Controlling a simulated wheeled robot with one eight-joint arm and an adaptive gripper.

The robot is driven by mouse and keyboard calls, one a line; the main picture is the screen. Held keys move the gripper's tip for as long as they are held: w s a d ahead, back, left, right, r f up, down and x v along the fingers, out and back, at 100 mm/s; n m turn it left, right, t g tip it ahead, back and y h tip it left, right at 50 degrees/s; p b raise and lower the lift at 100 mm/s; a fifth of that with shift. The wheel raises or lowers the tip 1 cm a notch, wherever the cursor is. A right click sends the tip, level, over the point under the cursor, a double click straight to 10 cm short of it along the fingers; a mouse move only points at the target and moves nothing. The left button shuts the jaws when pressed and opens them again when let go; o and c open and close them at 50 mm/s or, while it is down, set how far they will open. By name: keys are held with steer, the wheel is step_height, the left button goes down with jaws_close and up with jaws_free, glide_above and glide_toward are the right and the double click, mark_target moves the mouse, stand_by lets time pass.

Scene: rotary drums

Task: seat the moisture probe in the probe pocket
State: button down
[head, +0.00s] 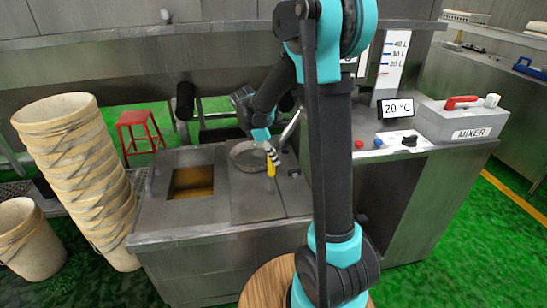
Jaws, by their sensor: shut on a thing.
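My gripper (271,154) is shut on a slim yellow piece, which I take to be the moisture probe (271,168). The probe points downward over the steel counter, at the right edge of a round metal basin (247,154). It is small, and I cannot tell whether its lower tip touches the counter or hangs above it. I cannot make out the probe pocket for certain. My arm crosses the middle of the head view and hides part of the counter on the right.
A square opening with amber contents (193,191) lies left in the counter. A tall stack of beige buckets (80,160) and a red stool (140,130) stand at left. A grey mixer box (460,121) and a 20 °C display (396,108) stand at right.

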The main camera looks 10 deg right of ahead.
steer(key=shift+f, duration=0.2)
steer(key=c, duration=1.8)
jaws_free()
steer(key=shift+f, duration=0.1)
steer(key=o, duration=0.5)
steer(key=shift+c, duration=0.2)
